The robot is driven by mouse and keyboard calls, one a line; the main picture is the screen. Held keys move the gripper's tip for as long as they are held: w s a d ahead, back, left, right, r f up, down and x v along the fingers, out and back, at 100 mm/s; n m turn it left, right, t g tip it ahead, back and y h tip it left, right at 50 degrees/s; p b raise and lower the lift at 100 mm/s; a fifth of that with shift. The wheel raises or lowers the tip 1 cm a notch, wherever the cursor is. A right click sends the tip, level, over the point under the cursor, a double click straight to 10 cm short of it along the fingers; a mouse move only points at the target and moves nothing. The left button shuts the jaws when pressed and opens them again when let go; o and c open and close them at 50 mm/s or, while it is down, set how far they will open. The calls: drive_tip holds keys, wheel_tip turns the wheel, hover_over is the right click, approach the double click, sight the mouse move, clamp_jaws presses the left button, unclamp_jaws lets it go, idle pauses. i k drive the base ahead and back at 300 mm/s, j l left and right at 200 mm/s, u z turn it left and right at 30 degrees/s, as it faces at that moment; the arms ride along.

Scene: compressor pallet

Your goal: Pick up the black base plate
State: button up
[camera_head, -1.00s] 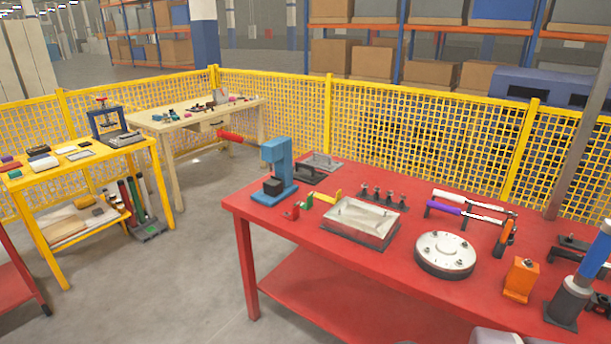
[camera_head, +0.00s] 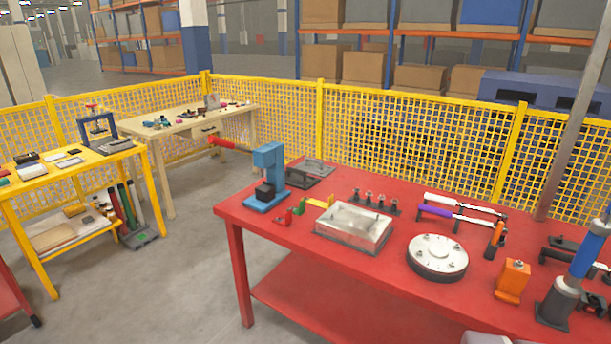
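No plate is clearly marked out as the black base plate. A dark flat plate with a raised bracket (camera_head: 297,178) lies on the red table (camera_head: 330,278), just behind the blue press (camera_head: 267,175). A dark base (camera_head: 350,244) also shows under the clear-topped box (camera_head: 354,224) in the middle of the table. I cannot tell which of these, if either, is the black base plate.
The red table also holds a round metal flange (camera_head: 437,257), an orange block (camera_head: 512,281), a purple-handled tool (camera_head: 435,211) and a blue-grey cylinder (camera_head: 575,275). Yellow mesh fencing (camera_head: 400,135) runs behind. Clear floor (camera_head: 170,285) lies between the red and yellow tables.

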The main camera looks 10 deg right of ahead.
sight(295, 178)
drive_tip(key=i+j+z, duration=0.95)
drive_tip(key=j, duration=0.5)
drive_tip(key=i+j+z, duration=0.2)
drive_tip(key=j+z, duration=0.3)
drive_tip(key=j, duration=0.4)
drive_tip(key=i+j+z, duration=0.1)
drive_tip(key=j+z, duration=0.4)
drive_tip(key=j, duration=0.45)
drive_tip(key=k+j+z, duration=0.15)
drive_tip(key=j+z, duration=0.35)
drive_tip(key=j, duration=0.5)
drive_tip(key=k+j+z, duration=0.25)
drive_tip(key=j+z, duration=0.2)
drive_tip(key=j, duration=0.5)
